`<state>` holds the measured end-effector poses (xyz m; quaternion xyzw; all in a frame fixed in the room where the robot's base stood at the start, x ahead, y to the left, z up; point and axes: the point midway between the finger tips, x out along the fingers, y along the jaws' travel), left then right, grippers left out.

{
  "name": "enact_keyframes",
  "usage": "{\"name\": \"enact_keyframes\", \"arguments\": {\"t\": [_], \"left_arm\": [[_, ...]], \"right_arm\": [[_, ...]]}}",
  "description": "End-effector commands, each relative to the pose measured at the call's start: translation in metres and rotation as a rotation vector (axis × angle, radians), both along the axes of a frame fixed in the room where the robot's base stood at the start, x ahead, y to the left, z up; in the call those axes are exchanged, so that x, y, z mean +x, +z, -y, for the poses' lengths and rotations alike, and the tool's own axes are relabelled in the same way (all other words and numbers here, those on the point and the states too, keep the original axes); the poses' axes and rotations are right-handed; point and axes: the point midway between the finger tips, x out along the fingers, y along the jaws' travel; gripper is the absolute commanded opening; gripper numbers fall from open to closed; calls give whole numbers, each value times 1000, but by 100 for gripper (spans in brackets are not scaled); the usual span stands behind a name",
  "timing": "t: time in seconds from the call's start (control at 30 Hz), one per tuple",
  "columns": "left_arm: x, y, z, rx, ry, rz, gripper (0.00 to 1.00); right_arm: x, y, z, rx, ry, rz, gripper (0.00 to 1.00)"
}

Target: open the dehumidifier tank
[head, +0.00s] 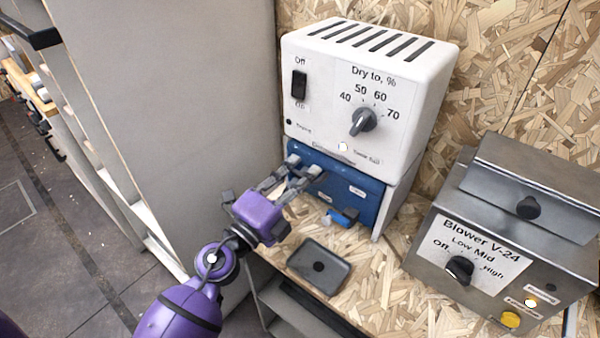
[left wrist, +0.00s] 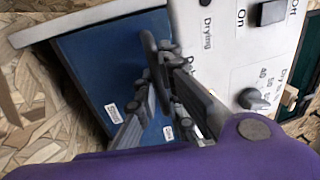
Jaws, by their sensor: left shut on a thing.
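The dehumidifier (head: 325,95) is a white box with a slotted top, a black switch and a grey dial. Its blue tank (head: 345,192) sits in the lower front, and the tank's blue face with small white labels also shows in the left wrist view (left wrist: 95,70). My left gripper (head: 306,170) reaches the upper left of the tank front. In the left wrist view its fingers (left wrist: 163,68) are shut on the dark tank handle (left wrist: 147,45), which they partly hide. I cannot tell whether the tank is pulled out at all. My right gripper is not in view.
A grey shallow tray (head: 304,262) and a small blue and grey item (head: 343,217) lie on the chipboard bench in front of the tank. A metal blower box (head: 490,235) stands to the right. A tall grey panel (head: 175,100) rises close on the left.

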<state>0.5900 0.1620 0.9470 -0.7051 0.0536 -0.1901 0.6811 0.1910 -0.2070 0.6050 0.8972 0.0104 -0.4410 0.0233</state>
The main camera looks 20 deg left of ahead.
Motion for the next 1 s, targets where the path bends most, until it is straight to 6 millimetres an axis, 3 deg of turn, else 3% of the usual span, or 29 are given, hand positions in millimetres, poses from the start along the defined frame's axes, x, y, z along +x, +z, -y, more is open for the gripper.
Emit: {"name": "enact_keyframes", "arguments": {"t": [0.17, 0.5, 0.6, 1.0], "left_arm": [[-6, -1, -3, 0, 1, -2, 0], [-83, -5, -31, 0, 2, -6, 0], [-98, -4, -36, 1, 1, -5, 0], [-105, -1, -39, 1, 1, -1, 0]], "right_arm": [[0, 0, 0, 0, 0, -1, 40], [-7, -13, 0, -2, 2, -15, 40], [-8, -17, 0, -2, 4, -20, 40], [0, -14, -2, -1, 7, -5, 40]]}}
